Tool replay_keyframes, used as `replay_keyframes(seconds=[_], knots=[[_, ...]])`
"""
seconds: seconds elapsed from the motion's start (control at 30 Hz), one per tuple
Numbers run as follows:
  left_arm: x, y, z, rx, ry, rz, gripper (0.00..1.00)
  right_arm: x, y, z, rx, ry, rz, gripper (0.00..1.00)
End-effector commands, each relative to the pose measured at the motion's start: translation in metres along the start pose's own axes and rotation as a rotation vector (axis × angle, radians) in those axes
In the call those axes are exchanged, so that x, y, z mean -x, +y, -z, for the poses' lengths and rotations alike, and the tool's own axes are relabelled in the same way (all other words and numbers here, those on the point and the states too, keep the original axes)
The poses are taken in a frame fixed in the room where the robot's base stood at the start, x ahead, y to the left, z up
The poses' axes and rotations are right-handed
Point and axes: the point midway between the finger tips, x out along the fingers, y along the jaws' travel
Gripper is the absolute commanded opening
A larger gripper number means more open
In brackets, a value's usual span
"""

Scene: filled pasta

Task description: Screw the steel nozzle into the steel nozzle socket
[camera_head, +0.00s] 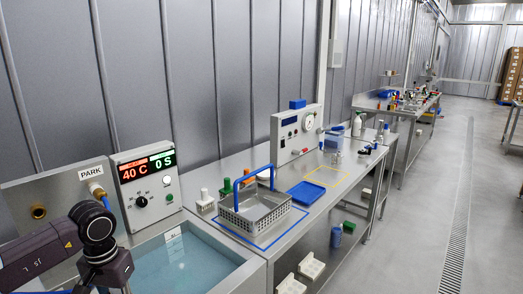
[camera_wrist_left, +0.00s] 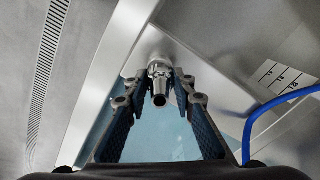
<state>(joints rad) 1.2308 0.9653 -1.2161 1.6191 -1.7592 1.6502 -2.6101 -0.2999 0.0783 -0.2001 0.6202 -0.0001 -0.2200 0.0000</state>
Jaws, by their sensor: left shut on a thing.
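In the left wrist view, my left gripper (camera_wrist_left: 161,92) is shut on the steel nozzle (camera_wrist_left: 158,74). The nozzle is a small grey metal piece with a dark round opening, held between the two fingertips, above pale blue water. In the head view only my left arm shows at the bottom left; its fingertips and the nozzle are out of that picture. A panel marked PARK (camera_head: 60,196) carries a brass-coloured round opening (camera_head: 38,211) and a fitting with a hose (camera_head: 97,190). I cannot tell whether either is the steel nozzle socket. My right gripper is not in view.
A water bath (camera_head: 178,262) lies beside my left arm, below a control box (camera_head: 147,183) reading 40 C and 0 S. A wire basket with a blue handle (camera_head: 240,212) stands to the right. A blue tray (camera_head: 306,192) lies beyond.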

Motion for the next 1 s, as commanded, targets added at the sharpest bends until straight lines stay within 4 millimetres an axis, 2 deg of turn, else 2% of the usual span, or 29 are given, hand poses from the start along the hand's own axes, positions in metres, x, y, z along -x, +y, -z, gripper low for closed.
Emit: replay_keyframes(seconds=[0.1,0.43,0.7,0.93,0.97,1.0], knots=[[-0.001,0.000,0.000,-0.071,0.001,0.000,0.00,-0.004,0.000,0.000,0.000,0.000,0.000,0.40],[-0.001,0.000,0.000,-0.093,0.000,0.000,0.00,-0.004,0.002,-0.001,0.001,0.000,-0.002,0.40],[-0.001,0.000,0.000,-0.314,0.000,-0.001,0.00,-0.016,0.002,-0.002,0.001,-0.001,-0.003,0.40],[0.000,0.000,0.000,-0.332,-0.001,-0.001,0.00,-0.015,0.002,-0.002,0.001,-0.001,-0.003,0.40],[0.000,0.000,0.000,-0.331,-0.001,-0.001,0.25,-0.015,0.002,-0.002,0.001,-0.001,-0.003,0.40],[0.000,0.000,0.000,-0.331,-0.001,-0.001,0.29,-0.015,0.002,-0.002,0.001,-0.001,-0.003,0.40]])
